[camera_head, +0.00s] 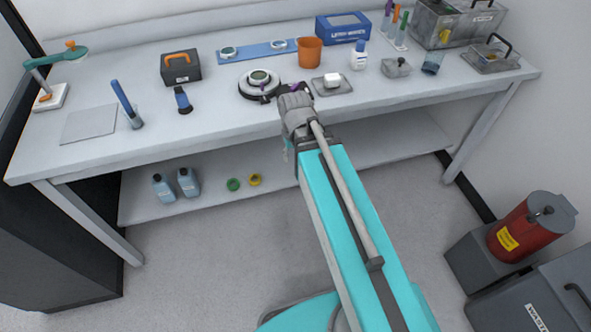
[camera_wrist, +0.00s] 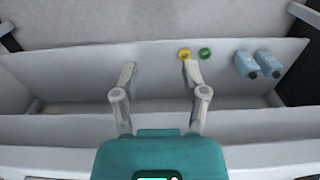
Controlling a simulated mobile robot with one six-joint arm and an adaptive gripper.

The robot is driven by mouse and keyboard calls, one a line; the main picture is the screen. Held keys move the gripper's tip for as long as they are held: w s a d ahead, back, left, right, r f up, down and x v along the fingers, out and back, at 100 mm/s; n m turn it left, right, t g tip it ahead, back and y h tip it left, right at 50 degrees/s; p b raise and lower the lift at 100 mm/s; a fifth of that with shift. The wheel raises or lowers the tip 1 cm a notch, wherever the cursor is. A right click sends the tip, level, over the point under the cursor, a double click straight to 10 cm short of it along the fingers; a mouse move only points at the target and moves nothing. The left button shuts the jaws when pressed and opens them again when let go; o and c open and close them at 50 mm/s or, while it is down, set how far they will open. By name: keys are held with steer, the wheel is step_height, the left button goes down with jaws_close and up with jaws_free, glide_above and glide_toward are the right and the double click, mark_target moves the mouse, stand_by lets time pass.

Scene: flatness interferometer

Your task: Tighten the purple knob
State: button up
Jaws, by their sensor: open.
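The purple knob (camera_head: 294,87) shows as a small purple patch at the right side of a round white-and-black instrument (camera_head: 258,82) on the workbench. My grey wrist joint covers part of that area, so the knob is only partly seen. The knob does not show in the wrist view. My gripper (camera_wrist: 159,68) has its two grey fingers spread apart with nothing between them.
The bench (camera_head: 225,125) also holds an orange cup (camera_head: 309,52), a small tray with a white block (camera_head: 332,83) and a blue plate (camera_head: 250,51). On the lower shelf stand blue bottles (camera_wrist: 257,65) beside a green ring (camera_wrist: 205,54) and a yellow ring (camera_wrist: 184,54).

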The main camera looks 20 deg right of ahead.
steer(key=shift+s+a+f+b, duration=0.2)
steer(key=shift+s+f+b, duration=0.75)
steer(key=shift+f, duration=0.25)
steer(key=o, duration=0.4)
steer(key=shift+r, duration=0.1)
steer(key=shift+c, duration=0.2)
steer(key=shift+o, duration=1.2)
steer(key=shift+w+r+p, duration=0.2)
steer(key=shift+r+p, duration=0.05)
steer(key=shift+p, duration=0.15)
step_height(320, 180, up, 26)
steer(key=n+p, duration=0.9)
steer(key=p, duration=1.7)
glide_above(295, 85)
steer(key=shift+f, duration=0.15)
steer(key=shift+f+b, duration=0.2)
steer(key=shift+b, duration=0.1)
step_height(295, 85, down, 13)
steer(key=b, duration=1.3)
steer(key=shift+f, duration=0.2)
